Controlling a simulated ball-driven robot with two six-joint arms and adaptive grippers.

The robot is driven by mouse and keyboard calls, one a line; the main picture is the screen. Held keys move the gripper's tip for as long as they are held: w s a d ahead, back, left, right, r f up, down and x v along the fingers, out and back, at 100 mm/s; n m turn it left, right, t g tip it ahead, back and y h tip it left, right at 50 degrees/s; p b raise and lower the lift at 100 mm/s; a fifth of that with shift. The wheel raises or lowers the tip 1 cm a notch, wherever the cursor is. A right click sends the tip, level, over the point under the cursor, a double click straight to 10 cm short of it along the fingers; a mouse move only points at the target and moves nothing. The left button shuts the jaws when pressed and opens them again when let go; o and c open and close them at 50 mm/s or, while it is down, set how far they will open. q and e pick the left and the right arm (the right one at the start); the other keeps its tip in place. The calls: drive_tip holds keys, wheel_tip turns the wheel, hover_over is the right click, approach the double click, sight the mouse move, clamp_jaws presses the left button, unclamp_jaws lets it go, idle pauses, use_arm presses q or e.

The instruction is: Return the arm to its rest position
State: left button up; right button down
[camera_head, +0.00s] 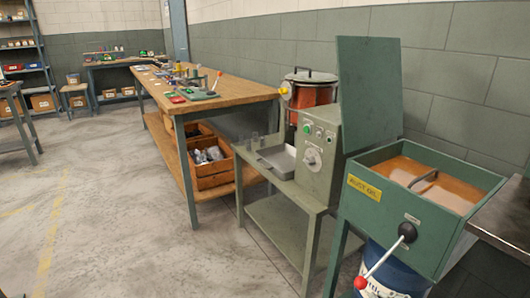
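Neither of my grippers shows in the head view, so I cannot see where they are or whether they hold anything. A small dark shape cuts into the bottom left corner; I cannot tell what it is. A green spring coiler machine (322,160) with a control panel stands right of centre, with a grey metal tray (280,160) at its front. Right of it is a green tank (419,235) labelled "RUST OIL", its lid (370,95) standing open. Brownish oil (452,190) fills the tank, and a dark curved handle (424,181) rises from it.
A lever with a red ball end (360,283) sticks out from the tank's front. A blue drum (385,275) stands below. A long wooden workbench (240,92) runs along the wall, with a wooden crate (212,178) on its lower shelf. The concrete floor (110,200) at left is clear.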

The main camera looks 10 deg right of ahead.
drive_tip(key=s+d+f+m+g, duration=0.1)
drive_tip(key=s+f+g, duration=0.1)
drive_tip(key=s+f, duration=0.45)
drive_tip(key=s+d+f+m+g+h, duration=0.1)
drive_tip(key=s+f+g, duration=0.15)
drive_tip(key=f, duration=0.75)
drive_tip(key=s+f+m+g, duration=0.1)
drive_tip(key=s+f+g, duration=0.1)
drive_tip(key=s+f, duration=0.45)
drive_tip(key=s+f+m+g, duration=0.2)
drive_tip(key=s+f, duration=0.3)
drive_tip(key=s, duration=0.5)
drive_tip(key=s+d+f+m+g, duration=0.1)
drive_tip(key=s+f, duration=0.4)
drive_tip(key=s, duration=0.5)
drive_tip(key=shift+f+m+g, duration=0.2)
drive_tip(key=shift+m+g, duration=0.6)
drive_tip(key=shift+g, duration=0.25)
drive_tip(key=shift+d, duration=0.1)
